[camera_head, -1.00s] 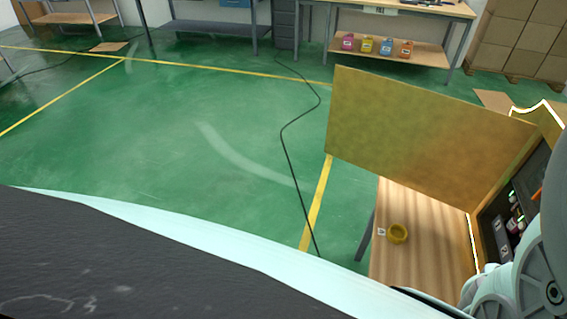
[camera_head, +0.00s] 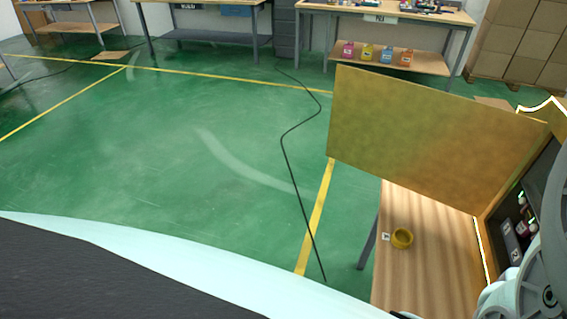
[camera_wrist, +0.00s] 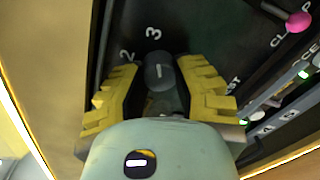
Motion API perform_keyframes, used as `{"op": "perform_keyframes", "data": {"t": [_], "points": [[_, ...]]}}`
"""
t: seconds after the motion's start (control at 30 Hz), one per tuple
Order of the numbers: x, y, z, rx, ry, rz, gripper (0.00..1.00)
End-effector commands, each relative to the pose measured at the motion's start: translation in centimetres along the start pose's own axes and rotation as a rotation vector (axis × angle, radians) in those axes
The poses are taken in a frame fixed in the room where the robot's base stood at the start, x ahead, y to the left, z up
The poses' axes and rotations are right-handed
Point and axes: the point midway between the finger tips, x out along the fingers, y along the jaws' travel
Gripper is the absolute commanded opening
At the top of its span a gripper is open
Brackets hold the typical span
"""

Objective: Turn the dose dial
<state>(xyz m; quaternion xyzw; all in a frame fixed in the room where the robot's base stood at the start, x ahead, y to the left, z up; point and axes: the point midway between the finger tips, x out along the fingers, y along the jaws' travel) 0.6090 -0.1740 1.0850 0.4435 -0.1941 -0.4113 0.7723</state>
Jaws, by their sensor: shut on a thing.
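The dose dial (camera_wrist: 158,73) is a dark grey round knob with a white pointer mark on the black panel in the wrist view. The painted numbers 2 and 3 stand above and left of it. My gripper (camera_wrist: 165,86) has yellow ribbed fingers, one on each side of the dial, and is shut on it. The lower part of the dial is partly hidden between the fingers. In the head view my arm at the right edge covers part of the machine, and neither gripper nor dial can be made out.
A pink ball knob (camera_wrist: 298,22) sits on the panel right of the dial. A black cable (camera_head: 290,160) crosses the green floor, which is otherwise largely clear.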

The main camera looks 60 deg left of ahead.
Motion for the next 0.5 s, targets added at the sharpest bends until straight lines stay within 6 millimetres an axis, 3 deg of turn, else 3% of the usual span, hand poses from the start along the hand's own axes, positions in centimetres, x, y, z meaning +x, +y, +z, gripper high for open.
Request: {"op": "perform_keyframes", "data": {"t": [0.07,0.1,0.4,0.5], "points": [[0.04,-0.12,0.00,0.001,0.000,-0.003,0.00],[0.04,-0.13,0.00,0.001,0.000,-0.004,0.33],[0.02,-0.06,0.01,0.000,-0.001,-0.002,0.64],[0.02,-0.04,0.02,0.000,-0.001,-0.001,0.64]]}}
